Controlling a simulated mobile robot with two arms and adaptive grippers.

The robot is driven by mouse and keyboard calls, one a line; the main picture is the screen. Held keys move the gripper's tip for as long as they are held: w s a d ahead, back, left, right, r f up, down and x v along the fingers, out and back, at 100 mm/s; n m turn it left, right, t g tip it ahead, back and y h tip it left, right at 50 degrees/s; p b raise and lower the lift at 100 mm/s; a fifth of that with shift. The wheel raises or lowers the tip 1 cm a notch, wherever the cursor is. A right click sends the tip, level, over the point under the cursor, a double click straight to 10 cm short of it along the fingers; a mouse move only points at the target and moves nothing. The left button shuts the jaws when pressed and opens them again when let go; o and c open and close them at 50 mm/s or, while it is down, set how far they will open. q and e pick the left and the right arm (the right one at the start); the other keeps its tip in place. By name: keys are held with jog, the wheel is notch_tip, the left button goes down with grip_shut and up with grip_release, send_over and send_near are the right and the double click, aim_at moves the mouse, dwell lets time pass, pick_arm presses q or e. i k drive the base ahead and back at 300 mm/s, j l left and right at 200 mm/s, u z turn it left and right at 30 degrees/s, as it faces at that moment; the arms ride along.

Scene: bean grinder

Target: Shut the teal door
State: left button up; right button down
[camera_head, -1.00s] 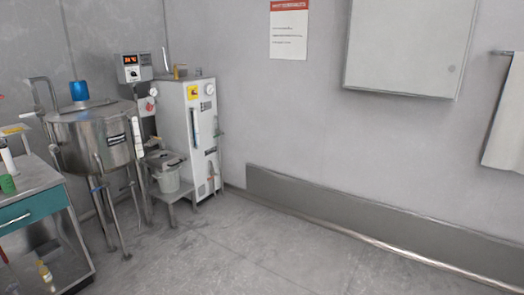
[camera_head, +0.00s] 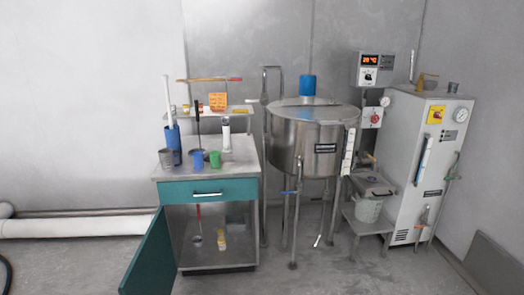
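The teal door (camera_head: 150,255) hangs open on the left side of a metal cabinet (camera_head: 254,225). It swings out toward me, and its lower part reaches near the bottom of the view. Inside the open cabinet, a small yellow-and-white item (camera_head: 221,240) and a red-handled tool (camera_head: 199,222) stand on the floor panel. Above the opening is a teal drawer (camera_head: 209,191) with a silver handle, and it looks shut. Neither of my grippers is in view.
The cabinet top holds blue and green cups (camera_head: 215,159), a metal cup and a blue holder. A steel kettle (camera_head: 318,145) on legs and a white machine (camera_head: 419,165) stand to the right. White pipes (camera_head: 75,226) run along the left wall. The floor before the cabinet looks clear.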

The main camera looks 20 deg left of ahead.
aim_at(152, 270)
jog(key=i+j+u, duration=0.15)
jog(key=i+u, duration=0.65)
jog(key=i, duration=0.2)
jog(key=i+l+u, duration=0.2)
jog(key=i+u, duration=0.15)
jog(key=i, duration=0.15)
